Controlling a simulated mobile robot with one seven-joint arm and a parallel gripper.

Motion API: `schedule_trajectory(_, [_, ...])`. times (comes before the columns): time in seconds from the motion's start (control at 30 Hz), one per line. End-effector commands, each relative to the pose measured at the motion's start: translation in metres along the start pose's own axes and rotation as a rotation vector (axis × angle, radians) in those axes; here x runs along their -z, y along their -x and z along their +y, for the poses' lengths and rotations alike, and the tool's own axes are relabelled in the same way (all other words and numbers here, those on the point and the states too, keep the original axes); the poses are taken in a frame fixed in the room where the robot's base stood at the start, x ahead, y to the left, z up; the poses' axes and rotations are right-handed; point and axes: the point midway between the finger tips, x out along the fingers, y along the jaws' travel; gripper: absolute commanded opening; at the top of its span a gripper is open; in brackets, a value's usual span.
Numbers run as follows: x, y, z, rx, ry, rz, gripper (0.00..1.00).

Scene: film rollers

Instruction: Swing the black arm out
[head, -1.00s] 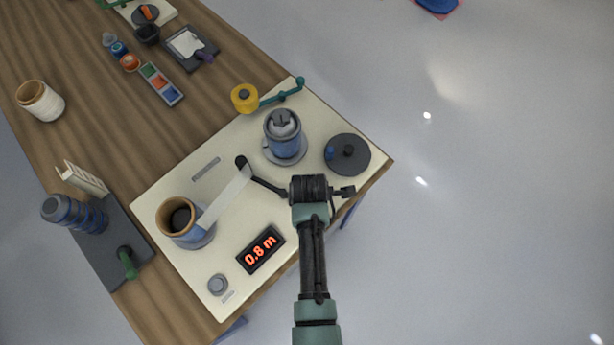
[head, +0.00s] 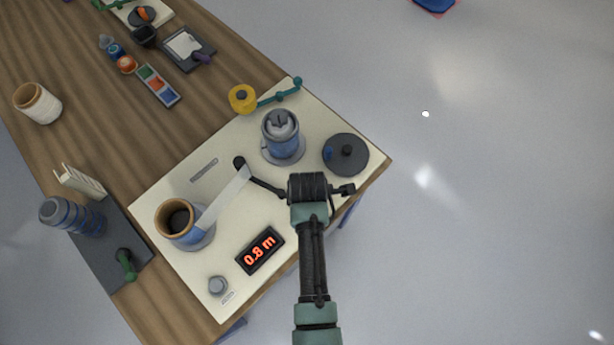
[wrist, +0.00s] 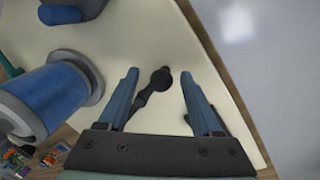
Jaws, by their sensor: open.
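The black arm (head: 262,184) lies over the cream board (head: 215,272), running from a black knob near the film strip (head: 222,199) toward my gripper, which hides its near end in the head view. In the wrist view the arm (wrist: 141,102) shows with a round black end, in the space between my two blue fingers. My gripper (wrist: 158,88) is open, with one finger on each side of the arm. I cannot tell how far above it the fingertips are. The strip leads to a blue roller with a brown rim (head: 177,219).
A blue-grey roller (head: 282,140) stands close to the left of my gripper. A dark disc (head: 346,155) lies behind it at right. A display (head: 260,250) reads 0.8 m. A yellow knob with a teal lever (head: 281,95) sits at the board's far edge.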

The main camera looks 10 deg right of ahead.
Motion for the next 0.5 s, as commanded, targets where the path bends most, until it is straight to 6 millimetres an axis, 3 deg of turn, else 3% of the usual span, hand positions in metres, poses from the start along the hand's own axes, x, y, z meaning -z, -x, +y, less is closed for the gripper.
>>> schedule_trajectory(0.5, [0.000,0.091,0.000,-0.003,0.000,0.001,0.66])
